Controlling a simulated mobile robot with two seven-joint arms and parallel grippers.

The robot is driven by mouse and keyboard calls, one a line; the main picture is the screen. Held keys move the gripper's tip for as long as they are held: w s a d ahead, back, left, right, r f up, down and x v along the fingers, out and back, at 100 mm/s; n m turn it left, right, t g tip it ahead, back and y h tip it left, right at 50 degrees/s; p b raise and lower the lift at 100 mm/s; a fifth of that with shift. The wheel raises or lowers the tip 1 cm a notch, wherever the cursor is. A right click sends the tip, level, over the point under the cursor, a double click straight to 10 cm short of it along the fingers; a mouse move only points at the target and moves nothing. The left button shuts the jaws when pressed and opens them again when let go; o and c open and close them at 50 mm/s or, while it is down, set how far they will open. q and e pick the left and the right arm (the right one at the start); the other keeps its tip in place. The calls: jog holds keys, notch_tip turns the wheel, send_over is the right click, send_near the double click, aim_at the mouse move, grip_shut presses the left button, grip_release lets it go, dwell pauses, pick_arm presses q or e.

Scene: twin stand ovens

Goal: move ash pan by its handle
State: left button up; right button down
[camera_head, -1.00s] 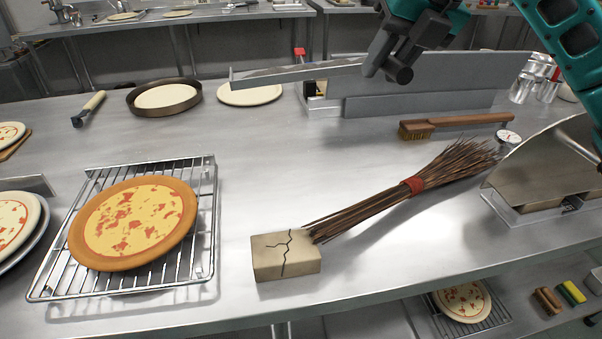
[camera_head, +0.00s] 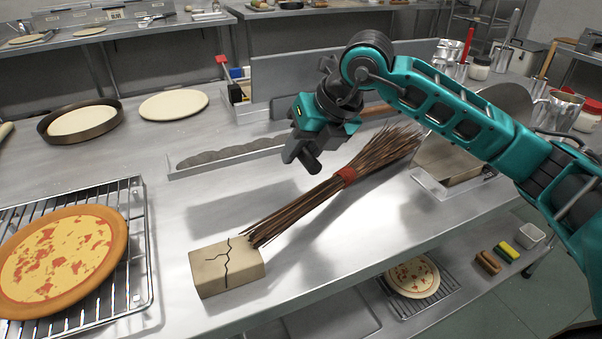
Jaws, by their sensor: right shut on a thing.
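The ash pan (camera_head: 228,163) is a long, shallow grey metal tray with a strip of grey ash in it. It lies left of my right gripper (camera_head: 299,160), behind the broom and cracked brick. My right gripper is shut at the pan's right end. The handle is hidden behind the jaws, so the grip itself is not clear. The pan looks close to the steel counter (camera_head: 350,235), but I cannot tell whether it touches it. My left gripper is out of view.
A twig broom (camera_head: 345,178) and a cracked brick (camera_head: 226,268) are in front of the pan. A pizza on a wire rack (camera_head: 145,270) is at left. A black round pan (camera_head: 44,128) and a dough disc (camera_head: 173,104) lie behind. A metal scoop (camera_head: 450,158) is at right.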

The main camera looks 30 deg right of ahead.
notch_tip(320, 180, down, 4)
jog(key=shift+r+b, duration=0.1)
jog(key=shift+b, duration=0.2)
jog(key=shift+f, duration=0.5)
jog(key=c, duration=0.8)
grip_release()
jog(key=shift+c, duration=0.2)
